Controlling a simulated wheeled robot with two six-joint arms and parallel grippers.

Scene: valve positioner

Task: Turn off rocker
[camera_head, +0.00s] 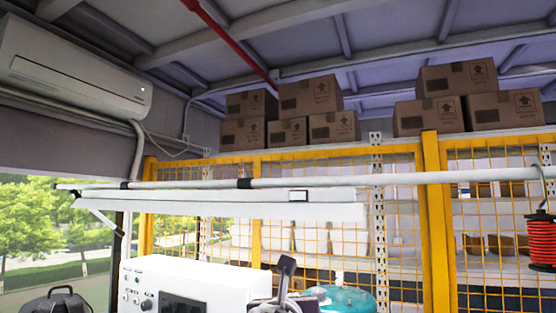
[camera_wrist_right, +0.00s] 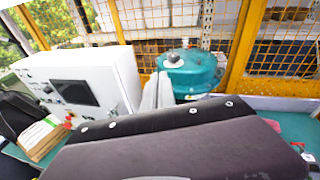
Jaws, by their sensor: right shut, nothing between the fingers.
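A white control box (camera_head: 190,285) with a dark screen, knobs and small buttons stands at the lower middle of the head view. Its front also shows at the left of the right wrist view (camera_wrist_right: 118,75), with small red controls low on it. I cannot pick out which control is the rocker. What looks like my right gripper (camera_head: 286,264) rises dark and narrow just right of the box in the head view, apart from its front controls. It is shut and empty. A large dark surface, probably my own gripper body, covers the lower wrist view. My left gripper is not in view.
A turquoise tank (camera_head: 342,300) stands right of the box and shows in the wrist view (camera_wrist_right: 190,72). A yellow mesh fence (camera_head: 432,215) runs behind. A black case (camera_head: 60,301) is at left. A brown board with papers (camera_wrist_right: 45,140) lies by the box.

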